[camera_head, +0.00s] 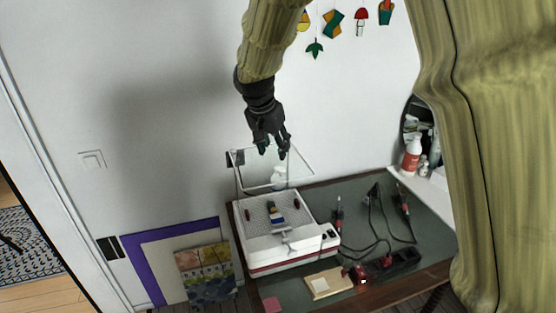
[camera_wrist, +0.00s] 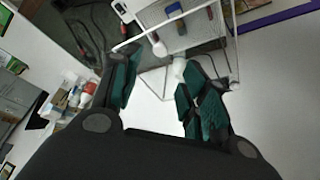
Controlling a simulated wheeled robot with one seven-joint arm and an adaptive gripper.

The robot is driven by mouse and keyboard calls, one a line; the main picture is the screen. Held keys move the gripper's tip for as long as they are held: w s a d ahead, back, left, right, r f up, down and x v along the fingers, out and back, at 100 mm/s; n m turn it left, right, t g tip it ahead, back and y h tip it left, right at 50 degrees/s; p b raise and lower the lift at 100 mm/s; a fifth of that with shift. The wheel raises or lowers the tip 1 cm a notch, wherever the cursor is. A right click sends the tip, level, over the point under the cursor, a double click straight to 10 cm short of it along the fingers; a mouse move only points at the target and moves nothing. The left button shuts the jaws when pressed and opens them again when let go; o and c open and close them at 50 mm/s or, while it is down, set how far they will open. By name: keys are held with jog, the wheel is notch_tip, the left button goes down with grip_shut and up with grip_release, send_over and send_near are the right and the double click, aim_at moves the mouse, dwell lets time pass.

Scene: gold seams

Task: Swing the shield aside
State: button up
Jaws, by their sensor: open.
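The shield (camera_head: 248,179) is a clear panel in a thin pale frame, standing tilted up at the back of a white and red machine (camera_head: 262,265). Its frame also shows in the wrist view (camera_wrist: 236,62), beyond and around the right finger. My gripper (camera_head: 274,152) is open at the shield's upper edge. In the wrist view its dark green finger pads (camera_wrist: 160,68) are apart, with a small white part of the shield's mount seen between and beyond them. I cannot tell whether a finger touches the frame. Part of the shield's top edge is hidden behind the fingers.
The machine stands on a dark green bench mat (camera_head: 355,205). Soldering tools with cables (camera_head: 375,220) and a power strip (camera_head: 395,262) lie at its right, a pale block (camera_head: 328,282) in front. Bottles (camera_head: 411,156) stand at the back right. Framed pictures (camera_head: 205,272) lean at the left.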

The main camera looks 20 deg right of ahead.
aim_at(281, 169)
jog(key=shift+p+x, duration=2.05)
jog(key=shift+x, duration=2.95)
jog(key=shift+w+d, duration=0.1)
jog(key=shift+w, duration=0.05)
grip_shut()
